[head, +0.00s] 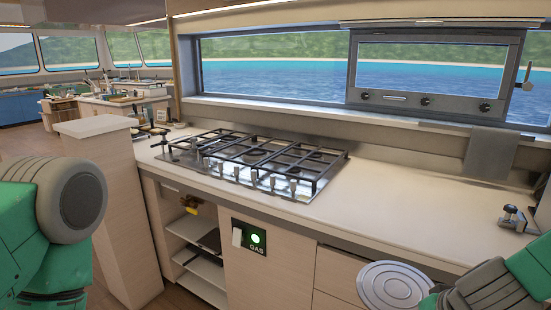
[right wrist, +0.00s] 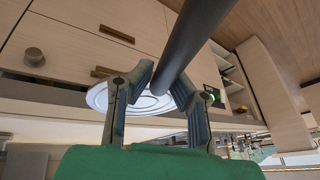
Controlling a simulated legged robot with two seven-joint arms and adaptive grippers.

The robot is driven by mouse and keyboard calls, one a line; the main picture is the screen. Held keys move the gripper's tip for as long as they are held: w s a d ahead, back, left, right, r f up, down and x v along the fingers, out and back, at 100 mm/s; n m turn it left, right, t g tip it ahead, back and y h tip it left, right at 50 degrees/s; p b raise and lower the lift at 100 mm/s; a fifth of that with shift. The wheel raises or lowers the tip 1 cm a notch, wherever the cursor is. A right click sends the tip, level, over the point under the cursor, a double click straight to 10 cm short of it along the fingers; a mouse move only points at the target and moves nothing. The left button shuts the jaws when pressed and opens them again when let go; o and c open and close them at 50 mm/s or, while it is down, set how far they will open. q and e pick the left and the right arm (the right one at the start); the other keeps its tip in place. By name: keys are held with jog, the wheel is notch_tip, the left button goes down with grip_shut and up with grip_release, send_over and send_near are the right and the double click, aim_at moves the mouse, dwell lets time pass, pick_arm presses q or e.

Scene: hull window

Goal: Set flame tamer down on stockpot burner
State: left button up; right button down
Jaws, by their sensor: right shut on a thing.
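The flame tamer (head: 393,287) is a round, pale grey ringed disc in front of the drawers at the lower right of the head view. It also shows in the right wrist view (right wrist: 150,104), partly hidden behind the fingers. My right gripper (right wrist: 163,76) is shut on its dark handle (right wrist: 196,42). The hob (head: 258,162), with black grates and a row of knobs, is set in the counter to the disc's upper left, apart from it. No pot stands on it, and I cannot tell which burner is the stockpot burner. My left gripper is out of view.
The counter (head: 400,215) right of the hob is mostly clear. A grey cloth (head: 490,153) hangs at the back right, and a small clamp-like fitting (head: 517,218) stands near the right edge. A lit GAS panel (head: 250,240) is on the cabinet front, beside open shelves (head: 203,272).

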pick_arm(q)
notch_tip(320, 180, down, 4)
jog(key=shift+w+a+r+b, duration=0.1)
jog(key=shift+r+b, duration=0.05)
jog(key=shift+b, duration=1.1)
pick_arm(e)
jog(key=s+a+f+n+y, duration=0.1)
jog(key=s+a+f+n, duration=0.1)
jog(key=s+a+f, duration=0.1)
jog(key=shift+s+f, duration=0.75)
jog(key=shift+f, duration=0.05)
jog(key=shift+a, duration=0.15)
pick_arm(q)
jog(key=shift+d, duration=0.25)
pick_arm(e)
jog(key=shift+d, duration=0.35)
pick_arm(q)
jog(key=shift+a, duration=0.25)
pick_arm(e)
jog(key=shift+a, duration=0.3)
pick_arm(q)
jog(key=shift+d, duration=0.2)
pick_arm(e)
jog(key=shift+d, duration=0.25)
jog(key=shift+a, duration=0.1)
